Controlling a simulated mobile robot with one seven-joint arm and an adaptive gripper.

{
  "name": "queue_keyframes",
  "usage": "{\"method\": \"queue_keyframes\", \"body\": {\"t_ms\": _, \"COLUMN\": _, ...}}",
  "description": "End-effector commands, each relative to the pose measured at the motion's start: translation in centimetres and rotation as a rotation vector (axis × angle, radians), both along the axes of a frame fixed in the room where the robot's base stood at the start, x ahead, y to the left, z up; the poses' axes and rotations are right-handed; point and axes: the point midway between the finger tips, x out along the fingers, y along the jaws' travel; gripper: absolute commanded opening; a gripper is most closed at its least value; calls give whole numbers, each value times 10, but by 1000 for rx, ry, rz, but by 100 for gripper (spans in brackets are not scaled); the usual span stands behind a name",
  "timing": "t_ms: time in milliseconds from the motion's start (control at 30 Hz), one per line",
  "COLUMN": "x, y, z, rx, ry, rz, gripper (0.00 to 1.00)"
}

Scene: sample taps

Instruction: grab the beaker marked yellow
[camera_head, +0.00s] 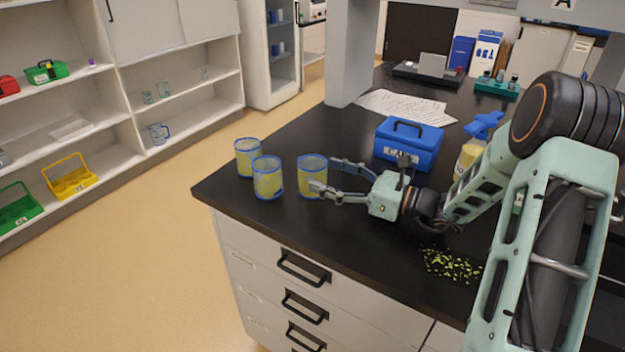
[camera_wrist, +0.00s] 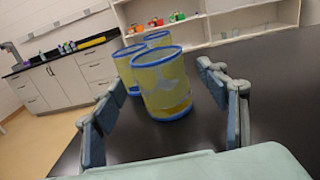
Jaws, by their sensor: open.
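Three clear beakers with blue rims and a yellowish tint stand upright near the counter's left corner. The right beaker (camera_head: 312,172) is closest to my gripper (camera_head: 326,174). The front-left beaker (camera_head: 267,179) and back-left beaker (camera_head: 248,157) stand close together beyond it. I cannot read a mark that sets one apart as yellow. My gripper is open and level, its fingertips at the right beaker's near side. In the wrist view this nearest beaker (camera_wrist: 165,82) sits between the spread fingers, with a pale patch and darker yellow low down. The other two are partly hidden behind it.
A blue box with a handle (camera_head: 408,144) stands behind my gripper on the black counter (camera_head: 290,217). Papers (camera_head: 405,107) lie farther back. Yellow-green bits (camera_head: 450,265) are scattered in front. A bottle (camera_head: 470,153) stands beside my arm.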

Motion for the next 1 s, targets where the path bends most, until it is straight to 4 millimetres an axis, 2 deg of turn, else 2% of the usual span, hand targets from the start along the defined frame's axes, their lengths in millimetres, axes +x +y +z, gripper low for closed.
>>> {"method": "queue_keyframes", "body": {"t_ms": 200, "x": 16, "y": 30, "z": 2, "rx": 1, "ry": 0, "rz": 5, "gripper": 67}}
{"method": "queue_keyframes", "body": {"t_ms": 300, "x": 21, "y": 38, "z": 2, "rx": 1, "ry": 0, "rz": 3, "gripper": 67}}
{"method": "queue_keyframes", "body": {"t_ms": 533, "x": 22, "y": 39, "z": 2, "rx": 0, "ry": 0, "rz": 1, "gripper": 66}}
{"method": "queue_keyframes", "body": {"t_ms": 867, "x": 22, "y": 39, "z": 2, "rx": 0, "ry": 0, "rz": 1, "gripper": 30}}
{"method": "queue_keyframes", "body": {"t_ms": 1000, "x": 22, "y": 39, "z": 2, "rx": 1, "ry": 0, "rz": 2, "gripper": 27}}
